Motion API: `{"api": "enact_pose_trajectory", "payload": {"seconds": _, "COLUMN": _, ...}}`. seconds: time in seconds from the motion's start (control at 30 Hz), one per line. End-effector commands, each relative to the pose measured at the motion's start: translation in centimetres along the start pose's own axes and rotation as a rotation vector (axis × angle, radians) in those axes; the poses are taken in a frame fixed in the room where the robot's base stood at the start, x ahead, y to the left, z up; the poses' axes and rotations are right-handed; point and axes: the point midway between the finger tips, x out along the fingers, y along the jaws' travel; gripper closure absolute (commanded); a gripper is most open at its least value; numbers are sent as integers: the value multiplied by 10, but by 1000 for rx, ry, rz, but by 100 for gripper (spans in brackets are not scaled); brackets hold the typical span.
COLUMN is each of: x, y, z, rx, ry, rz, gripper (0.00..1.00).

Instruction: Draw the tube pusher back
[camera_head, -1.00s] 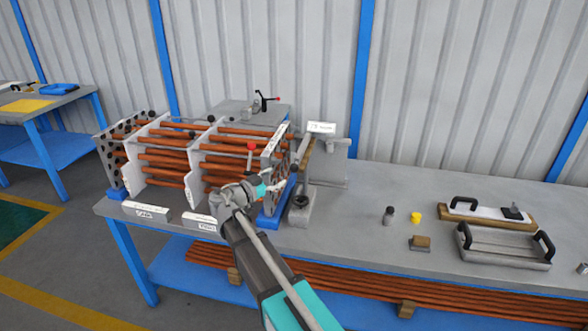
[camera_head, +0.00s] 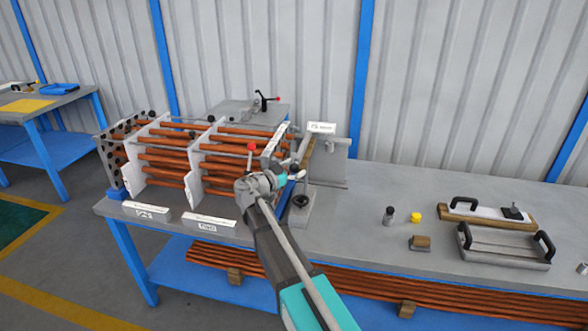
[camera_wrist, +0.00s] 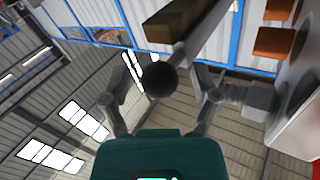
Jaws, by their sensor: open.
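The black ball knob (camera_wrist: 158,78), which appears to be the tube pusher's handle, sits on the end of a grey rod (camera_wrist: 200,38) in the wrist view. My gripper (camera_wrist: 160,86) is open, with one finger on each side of the knob. In the head view my gripper (camera_head: 293,173) is at the right end of the tube rack, beside the grey stand (camera_head: 335,165) with a wooden strip (camera_head: 308,152). My arm and gripper hide the knob there.
The flanged shell (camera_head: 194,182) with several copper-coloured tubes stands left of my gripper. A red-knobbed lever (camera_head: 251,148) rises close to my wrist. A round black-topped fixture (camera_head: 301,201) is just below. The bench (camera_head: 365,225) is clear to the right, up to small parts and a tray (camera_head: 505,248).

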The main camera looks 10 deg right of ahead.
Motion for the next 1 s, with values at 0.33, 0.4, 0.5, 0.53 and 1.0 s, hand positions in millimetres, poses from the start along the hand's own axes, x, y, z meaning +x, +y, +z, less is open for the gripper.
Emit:
{"api": "enact_pose_trajectory", "payload": {"seconds": 0.33, "x": 0, "y": 0, "z": 0, "rx": 0, "ry": 0, "rz": 0, "gripper": 74}}
{"api": "enact_pose_trajectory", "payload": {"seconds": 0.4, "x": 0, "y": 0, "z": 0, "rx": 0, "ry": 0, "rz": 0, "gripper": 87}}
{"api": "enact_pose_trajectory", "payload": {"seconds": 0.5, "x": 0, "y": 0, "z": 0, "rx": 0, "ry": 0, "rz": 0, "gripper": 100}}
{"api": "enact_pose_trajectory", "payload": {"seconds": 0.53, "x": 0, "y": 0, "z": 0, "rx": 0, "ry": 0, "rz": 0, "gripper": 100}}
{"api": "enact_pose_trajectory", "payload": {"seconds": 1.0, "x": -7, "y": 8, "z": -1, "rx": 0, "ry": -5, "rz": -24, "gripper": 100}}
